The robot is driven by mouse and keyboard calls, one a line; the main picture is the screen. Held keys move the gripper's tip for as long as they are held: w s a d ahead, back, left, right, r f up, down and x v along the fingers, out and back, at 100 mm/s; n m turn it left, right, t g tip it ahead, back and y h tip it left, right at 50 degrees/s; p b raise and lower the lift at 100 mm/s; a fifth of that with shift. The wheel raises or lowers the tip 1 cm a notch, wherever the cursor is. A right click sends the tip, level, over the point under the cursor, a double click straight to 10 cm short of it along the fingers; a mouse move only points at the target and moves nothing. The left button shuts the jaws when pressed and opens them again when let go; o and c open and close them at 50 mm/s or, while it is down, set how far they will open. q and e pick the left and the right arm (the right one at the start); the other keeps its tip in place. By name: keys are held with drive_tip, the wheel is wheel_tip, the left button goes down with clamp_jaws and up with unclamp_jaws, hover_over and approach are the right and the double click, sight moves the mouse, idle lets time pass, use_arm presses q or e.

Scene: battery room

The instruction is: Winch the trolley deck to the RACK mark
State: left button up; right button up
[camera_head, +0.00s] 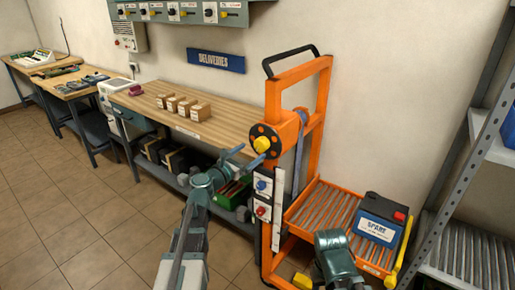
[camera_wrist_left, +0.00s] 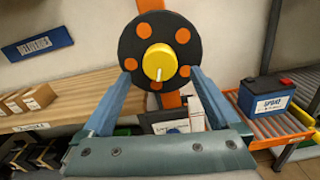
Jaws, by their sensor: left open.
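The orange trolley (camera_head: 323,95) stands upright in the middle right. Its winch is a black disc with orange spots and a yellow knob (camera_head: 262,144), which also shows ahead in the left wrist view (camera_wrist_left: 160,62). The roller deck (camera_head: 325,212) sits low on the trolley and carries a dark SPARE battery (camera_head: 378,220). A pale strip (camera_head: 278,205) runs down the post; its marks are too small to read. My left gripper (camera_head: 247,160) is open, its fingers spread to either side below the knob, apparently empty. My right arm (camera_head: 335,255) covers part of the deck; its fingers cannot be made out.
A wooden bench (camera_head: 225,118) with several small boxes (camera_head: 183,105) stands behind, left of the trolley. A grey metal rack (camera_head: 465,150) with a roller shelf stands close on the right. The tiled floor (camera_head: 90,215) at the left is clear.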

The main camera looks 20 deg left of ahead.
sight(259, 147)
use_arm(q)
drive_tip(key=shift+x, duration=2.4)
drive_tip(key=shift+c, duration=0.3)
drive_tip(key=c, duration=1.3)
drive_tip(key=shift+m, duration=0.3)
drive_tip(key=m, duration=1)
drive_tip(key=shift+d+m, duration=0.1)
drive_tip(key=shift+m, duration=0.6)
